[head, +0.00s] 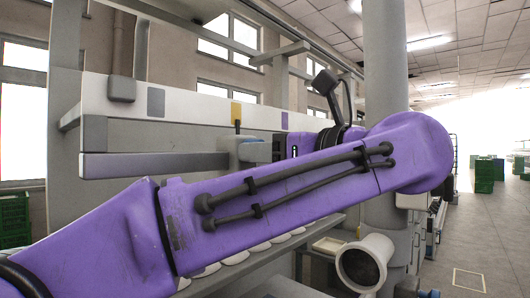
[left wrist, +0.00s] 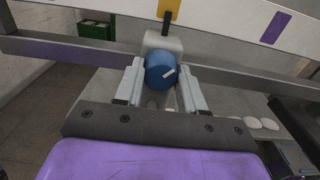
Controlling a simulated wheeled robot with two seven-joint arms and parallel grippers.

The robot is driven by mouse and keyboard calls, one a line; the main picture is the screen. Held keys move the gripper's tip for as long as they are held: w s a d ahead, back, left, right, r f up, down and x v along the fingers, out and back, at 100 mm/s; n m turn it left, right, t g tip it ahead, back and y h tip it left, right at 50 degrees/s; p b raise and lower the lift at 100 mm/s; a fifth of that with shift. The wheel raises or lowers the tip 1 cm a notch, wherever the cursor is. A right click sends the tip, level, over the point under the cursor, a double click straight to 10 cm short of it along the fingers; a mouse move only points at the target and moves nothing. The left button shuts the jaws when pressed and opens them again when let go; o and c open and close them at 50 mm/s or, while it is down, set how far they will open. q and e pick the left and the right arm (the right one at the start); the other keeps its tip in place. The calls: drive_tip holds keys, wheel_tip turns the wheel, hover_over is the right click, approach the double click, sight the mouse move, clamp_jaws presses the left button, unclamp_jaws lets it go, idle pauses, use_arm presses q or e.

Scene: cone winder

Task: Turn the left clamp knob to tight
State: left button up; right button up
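The right gripper is in neither view.
A grey rail (head: 150,166) runs along the machine below a pale panel (head: 185,107) with yellow and purple plates. Pale round items (left wrist: 262,123) lie on a shelf below. A thick grey column (head: 386,70) stands at the right.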

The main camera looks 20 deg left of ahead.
use_arm(q)
drive_tip(key=n+b, duration=0.3)
drive_tip(key=shift+f, duration=0.25)
drive_tip(key=n+b, duration=0.2)
drive_tip(key=n, duration=0.1)
drive_tip(key=shift+r+n, duration=0.1)
drive_tip(key=shift+n, duration=0.2)
drive_tip(key=n+b, duration=0.1)
drive_tip(key=n, duration=0.3)
drive_tip(key=shift+r+n+b, duration=0.1)
drive_tip(key=shift+n+b, duration=0.2)
drive_tip(key=shift+b, duration=0.1)
drive_tip(key=n, duration=0.4)
drive_tip(key=shift+d+r+n+b, duration=0.1)
drive_tip(key=shift+n+b, duration=0.2)
drive_tip(key=shift+b, duration=0.05)
drive_tip(key=o, duration=1.1)
drive_tip(key=shift+c, duration=0.2)
